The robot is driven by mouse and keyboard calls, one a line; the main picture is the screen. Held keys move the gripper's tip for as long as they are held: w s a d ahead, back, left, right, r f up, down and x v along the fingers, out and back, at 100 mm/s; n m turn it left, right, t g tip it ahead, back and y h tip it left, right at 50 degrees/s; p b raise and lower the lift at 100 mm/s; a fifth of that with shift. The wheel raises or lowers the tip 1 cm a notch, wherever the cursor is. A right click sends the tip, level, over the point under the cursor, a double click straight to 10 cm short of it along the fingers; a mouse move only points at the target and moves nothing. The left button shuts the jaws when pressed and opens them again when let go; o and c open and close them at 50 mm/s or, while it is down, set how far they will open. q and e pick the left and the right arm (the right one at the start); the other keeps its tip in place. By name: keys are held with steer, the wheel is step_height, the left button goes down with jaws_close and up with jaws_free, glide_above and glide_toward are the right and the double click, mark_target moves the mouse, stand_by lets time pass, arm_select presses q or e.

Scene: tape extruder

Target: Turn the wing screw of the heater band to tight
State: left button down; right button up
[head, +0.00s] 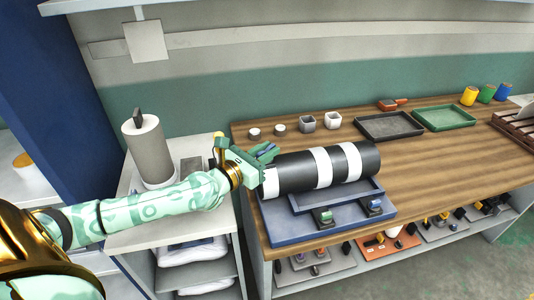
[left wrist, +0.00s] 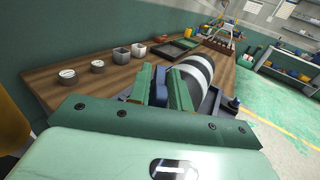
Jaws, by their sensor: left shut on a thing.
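The extruder barrel (head: 297,171) is a black cylinder with white heater bands; one band (head: 270,182) is at its left end and another (head: 322,167) is near its middle. It lies on a blue base (head: 290,228) on the wooden bench. My left gripper (head: 266,153) is at the upper left end of the barrel. In the left wrist view its two green fingers (left wrist: 162,88) are shut on a small dark blue part, which I take for the wing screw (left wrist: 160,87). The fingers hide most of it, so its angle cannot be told. My right gripper is not in view.
Small round and square pots (head: 307,122) stand behind the barrel. A dark tray (head: 390,126) and a green tray (head: 444,117) lie farther right, with coloured cups (head: 487,93) at the back. A grey roll (head: 146,150) stands on the left cabinet. The bench front right is clear.

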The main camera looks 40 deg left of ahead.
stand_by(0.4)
arm_select(q)
steer(key=c, duration=1.4)
jaws_free()
steer(key=shift+o, duration=0.2)
steer(key=s+a+b, duration=0.1)
steer(key=s+a, duration=0.2)
steer(key=s, duration=1.3)
steer(key=shift+c, duration=0.4)
